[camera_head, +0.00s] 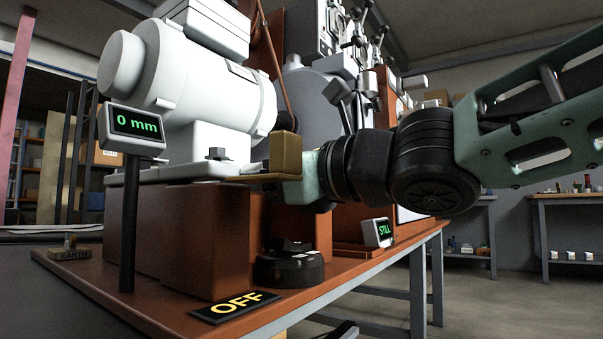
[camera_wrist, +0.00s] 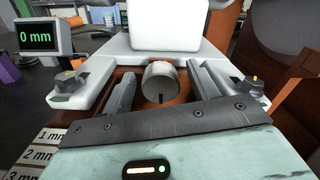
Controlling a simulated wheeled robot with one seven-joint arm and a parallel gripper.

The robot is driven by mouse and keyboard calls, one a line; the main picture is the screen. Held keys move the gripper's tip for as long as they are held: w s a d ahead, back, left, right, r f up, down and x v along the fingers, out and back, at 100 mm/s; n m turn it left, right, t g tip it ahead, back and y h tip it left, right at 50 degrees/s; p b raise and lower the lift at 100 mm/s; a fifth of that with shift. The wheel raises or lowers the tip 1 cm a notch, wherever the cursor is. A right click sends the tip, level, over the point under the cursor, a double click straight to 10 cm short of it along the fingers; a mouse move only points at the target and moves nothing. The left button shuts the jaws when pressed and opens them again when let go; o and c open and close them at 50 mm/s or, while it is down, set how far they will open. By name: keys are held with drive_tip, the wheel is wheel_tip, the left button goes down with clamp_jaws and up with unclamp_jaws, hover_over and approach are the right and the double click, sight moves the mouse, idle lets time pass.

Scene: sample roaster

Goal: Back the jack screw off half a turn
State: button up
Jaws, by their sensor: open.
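The jack screw shows in the wrist view as a round grey knob (camera_wrist: 160,82) with a dark mark low on its face. It sits just below the white motor body. My gripper (camera_wrist: 162,88) is open, with one finger on each side of the knob; I cannot tell whether either touches it. In the head view my gripper (camera_head: 291,188) is at the right end of the motor base, and a brass-coloured block (camera_head: 284,153) partly hides it. The fingers and knob are not clear there. The gap display (camera_head: 136,123) reads 0 mm; it also shows in the wrist view (camera_wrist: 38,37).
The white motor (camera_head: 190,85) stands on a brown pedestal (camera_head: 195,240). Bolts (camera_wrist: 68,81) (camera_wrist: 256,82) sit on the motor's feet either side. An OFF sign (camera_head: 236,306), a black round stand (camera_head: 288,270) and a STILL display (camera_head: 378,232) are on the brown base below my arm.

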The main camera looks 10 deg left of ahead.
drive_tip(key=shift+d, duration=0.1)
drive_tip(key=p+v, duration=1.4)
drive_tip(key=v, duration=0.3)
drive_tip(key=shift+s+d+f, duration=0.1)
drive_tip(key=shift+s+d, duration=0.05)
